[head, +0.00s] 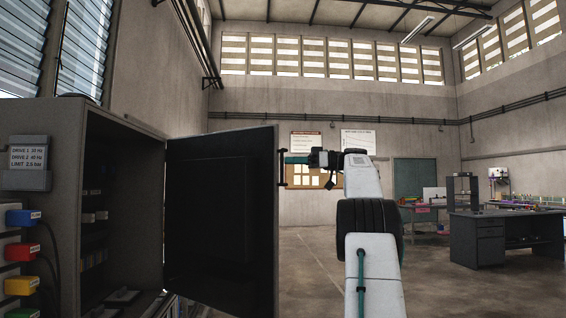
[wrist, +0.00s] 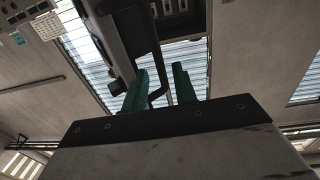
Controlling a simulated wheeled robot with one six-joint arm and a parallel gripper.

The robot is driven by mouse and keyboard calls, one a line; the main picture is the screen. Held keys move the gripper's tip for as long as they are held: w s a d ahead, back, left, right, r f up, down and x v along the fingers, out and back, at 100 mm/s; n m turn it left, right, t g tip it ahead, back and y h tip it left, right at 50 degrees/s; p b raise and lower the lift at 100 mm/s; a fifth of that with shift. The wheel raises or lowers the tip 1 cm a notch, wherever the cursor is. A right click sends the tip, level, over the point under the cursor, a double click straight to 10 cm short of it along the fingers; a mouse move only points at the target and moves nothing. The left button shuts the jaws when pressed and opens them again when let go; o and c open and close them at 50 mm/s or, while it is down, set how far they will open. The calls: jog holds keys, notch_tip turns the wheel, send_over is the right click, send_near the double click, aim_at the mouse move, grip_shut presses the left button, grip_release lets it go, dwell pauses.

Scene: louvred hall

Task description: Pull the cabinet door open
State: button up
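The grey cabinet (head: 122,145) stands at the left in the head view. Its dark door (head: 220,215) is swung wide open, and the shelves inside show. A dark bar handle (head: 281,180) is on the door's free edge. My gripper (head: 287,160) is at the handle, reaching in from the right. In the wrist view, the two teal fingers of my gripper (wrist: 160,88) stand apart on either side of the dark handle bar (wrist: 156,65). Gaps show between the bar and both fingers, so the gripper looks open around it. Contact deeper in is hard to tell.
Coloured connector blocks (head: 22,250) and a label plate (head: 30,165) are on the left near the cabinet. A dark desk (head: 500,235) stands farther back at the right. The floor (head: 320,265) right of the door is clear.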

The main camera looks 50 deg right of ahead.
jog(key=shift+v, duration=1.95)
jog(key=shift+c, duration=0.3)
